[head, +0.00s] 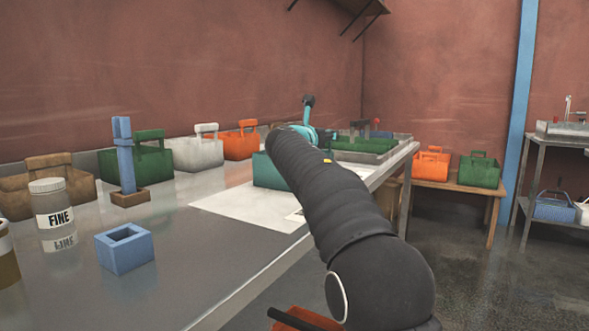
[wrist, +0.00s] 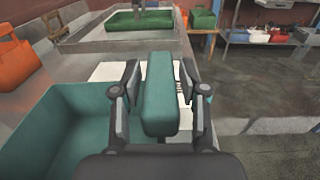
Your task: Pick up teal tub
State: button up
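The teal tub (wrist: 75,110) fills the lower left of the wrist view, open at the top, with its teal handle (wrist: 159,100) upright in the middle. My gripper (wrist: 160,66) has one finger on each side of this handle. A narrow gap shows between the handle and the right finger, so it looks open around the handle and not clamped. In the head view part of the teal tub (head: 265,172) shows on the metal table, left of my arm. My arm hides the rest of it and my fingers.
On the metal table (head: 190,290) stand orange (head: 240,145), white (head: 195,152) and green (head: 152,160) tubs, a FINE jar (head: 50,203), a blue block (head: 125,250) and a tray (head: 375,152). White paper (head: 235,205) lies beside the teal tub. Open floor lies right of the table.

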grip_shut()
jog(key=shift+r, duration=0.1)
